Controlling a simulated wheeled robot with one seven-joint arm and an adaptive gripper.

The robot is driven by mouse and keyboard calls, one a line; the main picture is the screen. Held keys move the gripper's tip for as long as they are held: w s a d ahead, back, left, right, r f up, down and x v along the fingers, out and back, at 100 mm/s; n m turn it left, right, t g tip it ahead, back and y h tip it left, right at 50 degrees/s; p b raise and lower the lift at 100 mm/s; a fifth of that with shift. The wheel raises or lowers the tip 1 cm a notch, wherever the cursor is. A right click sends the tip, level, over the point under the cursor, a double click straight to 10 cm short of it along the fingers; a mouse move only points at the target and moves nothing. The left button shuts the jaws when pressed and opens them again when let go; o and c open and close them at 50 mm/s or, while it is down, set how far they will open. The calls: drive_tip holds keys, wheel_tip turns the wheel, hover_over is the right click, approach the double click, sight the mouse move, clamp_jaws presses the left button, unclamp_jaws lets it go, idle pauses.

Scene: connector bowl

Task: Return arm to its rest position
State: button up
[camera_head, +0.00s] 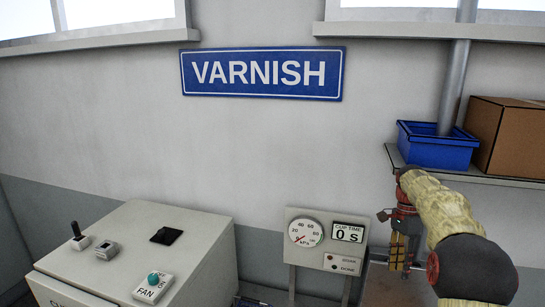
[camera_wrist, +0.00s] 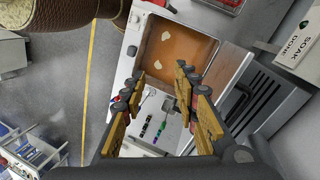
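My arm is at the right of the head view, with my gripper (camera_head: 399,264) hanging fingers down below the wall shelf, in front of the wall. In the wrist view my gripper (camera_wrist: 161,80) has its two yellow-padded fingers spread apart. Nothing is held between them; a work surface with several small coloured pieces (camera_wrist: 160,127) and a grey metal item shows through the gap, below the fingers.
A shelf (camera_head: 490,181) at the right, close to my arm, holds a blue bin (camera_head: 432,152) and a cardboard box (camera_head: 520,140). A gauge panel (camera_head: 325,243) stands left of my gripper. A control cabinet (camera_head: 120,235) is at lower left. An orange-brown tray (camera_wrist: 172,55) lies below my gripper.

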drive_tip(key=s+a+f+n+t+h+b, duration=0.1)
drive_tip(key=s+a+f+n+t+b, duration=0.25)
drive_tip(key=s+a+n+b, duration=0.85)
drive_tip(key=s+a+f+n+t+b, duration=0.2)
drive_tip(key=s+a+f+b, duration=0.2)
drive_tip(key=s+f+b, duration=0.3)
drive_tip(key=s+a+f+n+t+b, duration=0.2)
drive_tip(key=s+f+b, duration=0.4)
drive_tip(key=s+f, duration=0.5)
drive_tip(key=s+a+t, duration=0.1)
drive_tip(key=s, duration=0.4)
drive_tip(key=shift+s+a+n+b, duration=0.2)
drive_tip(key=shift+a+n+b, duration=0.15)
drive_tip(key=shift+a+n, duration=0.05)
drive_tip(key=shift+r, duration=0.1)
